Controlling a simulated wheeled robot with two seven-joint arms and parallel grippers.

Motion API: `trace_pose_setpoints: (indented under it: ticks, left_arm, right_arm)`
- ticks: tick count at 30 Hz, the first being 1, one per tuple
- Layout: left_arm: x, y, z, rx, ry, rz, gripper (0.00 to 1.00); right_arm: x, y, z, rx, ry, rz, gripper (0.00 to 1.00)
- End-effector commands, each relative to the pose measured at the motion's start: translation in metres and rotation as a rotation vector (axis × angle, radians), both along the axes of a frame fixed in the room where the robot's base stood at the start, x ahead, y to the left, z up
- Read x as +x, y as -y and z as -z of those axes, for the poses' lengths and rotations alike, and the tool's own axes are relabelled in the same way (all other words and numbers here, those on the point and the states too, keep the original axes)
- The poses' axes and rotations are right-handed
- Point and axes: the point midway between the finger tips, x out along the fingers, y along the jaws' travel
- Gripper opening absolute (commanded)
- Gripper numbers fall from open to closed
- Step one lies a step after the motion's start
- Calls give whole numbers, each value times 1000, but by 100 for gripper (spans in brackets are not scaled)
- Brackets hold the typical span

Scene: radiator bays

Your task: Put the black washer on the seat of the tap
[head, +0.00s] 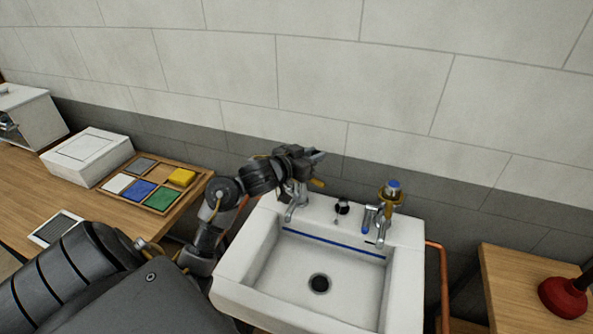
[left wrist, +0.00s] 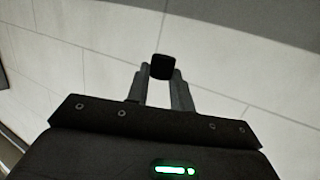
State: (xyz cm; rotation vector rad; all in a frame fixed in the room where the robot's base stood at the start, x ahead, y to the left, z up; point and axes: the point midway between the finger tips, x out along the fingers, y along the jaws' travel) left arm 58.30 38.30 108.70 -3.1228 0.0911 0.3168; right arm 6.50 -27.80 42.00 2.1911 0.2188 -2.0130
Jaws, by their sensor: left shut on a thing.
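My left gripper (head: 318,157) is raised above the back left of the white sink, over and behind the left tap (head: 295,205). In the left wrist view its two fingers (left wrist: 160,82) are shut on a small black piece (left wrist: 162,66), which looks like the black washer. The washer cannot be made out in the head view. The right tap (head: 380,232) has a blue lever, and a brass part with a blue top (head: 391,190) stands at it. I cannot see a bare seat clearly on either tap. My right gripper is out of view.
The sink (head: 270,295) has an empty basin with a dark drain. A small black round piece (head: 342,207) is on its back ledge. A wooden tray (head: 193,191) with coloured pads and a white box (head: 88,157) are at left. A red plunger (head: 563,298) is at right.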

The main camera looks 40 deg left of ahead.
Motion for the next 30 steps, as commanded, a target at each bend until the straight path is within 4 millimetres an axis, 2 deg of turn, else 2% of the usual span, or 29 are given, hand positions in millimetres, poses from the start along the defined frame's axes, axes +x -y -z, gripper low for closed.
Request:
trace_pose_setpoints:
  ticks: [2, 4, 10, 19, 24, 30]
  left_arm:
    - [4, -22, 11, -3, -4, -4, 2]
    - [7, -32, 28, -3, -6, -3, 2]
    - [12, -55, 53, -1, -1, -2, 2]
    - [14, -63, 64, 0, -1, -3, 2]
    - [14, -66, 86, -3, -4, -4, 2]
    - [14, -66, 97, 2, 1, -4, 2]
  right_arm:
    - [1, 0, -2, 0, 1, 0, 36]
    - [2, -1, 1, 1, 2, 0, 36]
    - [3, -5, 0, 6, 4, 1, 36]
    - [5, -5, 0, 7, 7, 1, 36]
    - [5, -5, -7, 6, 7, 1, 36]
    - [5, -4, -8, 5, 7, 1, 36]
